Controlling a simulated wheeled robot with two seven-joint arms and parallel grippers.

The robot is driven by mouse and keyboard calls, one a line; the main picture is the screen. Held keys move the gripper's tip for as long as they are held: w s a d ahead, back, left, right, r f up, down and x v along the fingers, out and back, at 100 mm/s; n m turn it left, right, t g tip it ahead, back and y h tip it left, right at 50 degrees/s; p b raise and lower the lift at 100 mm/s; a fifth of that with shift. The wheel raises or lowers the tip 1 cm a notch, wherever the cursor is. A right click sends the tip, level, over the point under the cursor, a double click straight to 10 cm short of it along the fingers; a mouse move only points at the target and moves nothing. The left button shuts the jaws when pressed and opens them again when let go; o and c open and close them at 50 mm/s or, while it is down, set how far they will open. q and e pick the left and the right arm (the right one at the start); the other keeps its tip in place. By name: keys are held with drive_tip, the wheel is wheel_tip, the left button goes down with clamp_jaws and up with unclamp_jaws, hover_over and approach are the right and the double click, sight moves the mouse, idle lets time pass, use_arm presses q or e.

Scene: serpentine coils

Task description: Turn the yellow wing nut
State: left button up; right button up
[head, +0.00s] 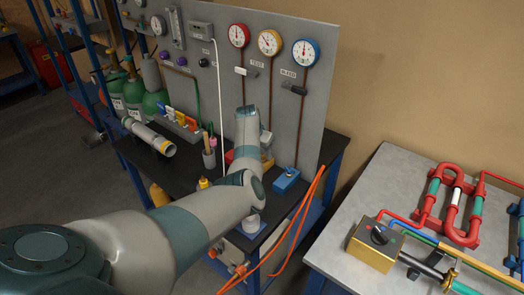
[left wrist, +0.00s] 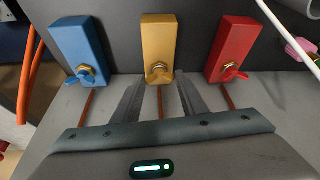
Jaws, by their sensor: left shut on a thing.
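The yellow wing nut (left wrist: 159,73) sits on a brass fitting at the lower front of a yellow block (left wrist: 158,38) in the left wrist view. My left gripper (left wrist: 159,84) has one finger on each side of it and is shut on it. The exact contact at the fingertips is hard to see. In the head view the yellow block (head: 268,163) shows only partly behind my left arm, and the nut and fingertips are hidden there. My right gripper is in neither view.
A blue block (left wrist: 77,45) and a red block (left wrist: 236,45), each with its own wing nut, flank the yellow one closely. Orange hoses (head: 305,207) hang in front of the bench. A grey table (head: 372,190) with coloured pipes stands at the right.

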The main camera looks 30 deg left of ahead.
use_arm(q)
drive_tip(key=shift+r, duration=0.1)
drive_tip(key=shift+w, duration=0.1)
drive_tip(key=o, duration=0.8)
drive_tip(key=shift+r, duration=0.1)
drive_tip(key=b+v, duration=0.3)
drive_tip(key=v, duration=1.4)
drive_tip(key=shift+s+a+b, duration=0.2)
drive_tip(key=shift+b, duration=0.15)
